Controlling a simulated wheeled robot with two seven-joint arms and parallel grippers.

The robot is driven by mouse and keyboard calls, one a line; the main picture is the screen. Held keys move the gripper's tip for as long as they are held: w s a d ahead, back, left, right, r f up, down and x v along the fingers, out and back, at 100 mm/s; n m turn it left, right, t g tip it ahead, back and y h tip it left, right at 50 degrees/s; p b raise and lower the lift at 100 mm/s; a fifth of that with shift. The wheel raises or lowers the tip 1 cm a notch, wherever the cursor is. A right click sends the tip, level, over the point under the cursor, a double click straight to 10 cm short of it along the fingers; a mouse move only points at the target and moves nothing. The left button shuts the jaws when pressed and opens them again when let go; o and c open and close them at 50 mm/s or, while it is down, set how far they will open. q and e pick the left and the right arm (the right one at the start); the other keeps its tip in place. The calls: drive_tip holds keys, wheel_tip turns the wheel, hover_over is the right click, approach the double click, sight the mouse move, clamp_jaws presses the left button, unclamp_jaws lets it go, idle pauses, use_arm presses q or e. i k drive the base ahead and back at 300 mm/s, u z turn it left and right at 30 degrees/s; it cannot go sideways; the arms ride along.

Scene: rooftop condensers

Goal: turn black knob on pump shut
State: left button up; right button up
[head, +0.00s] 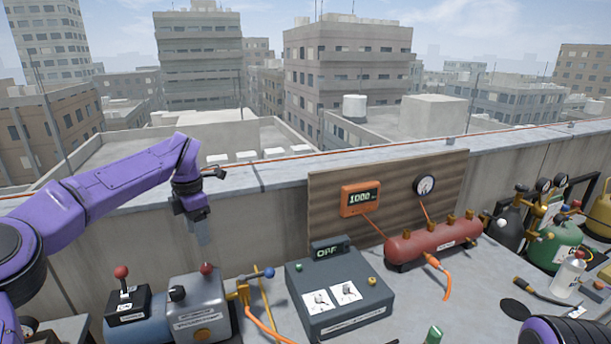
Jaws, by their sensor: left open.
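The pump (198,312) is a blue-grey unit at the lower left, with a label on its front. A small black knob (177,293) sticks out at its upper left side. A red ball knob (206,268) stands on its top. My left gripper (203,242) is open and points down above the pump, a little to the right of the black knob and apart from it. Its fingers look pale and blend with the wall behind. My right gripper is out of view; only a part of my right arm shows at the lower right.
A black switch box (127,306) with a red-tipped lever stands left of the pump. A blue-tipped valve (268,272) with an orange hose is close on its right. A dark box reading OFF (338,295) and a red manifold (433,240) stand farther right. The parapet wall (110,245) runs behind.

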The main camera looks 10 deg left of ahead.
sight(177, 293)
drive_tip(key=k, duration=1.5)
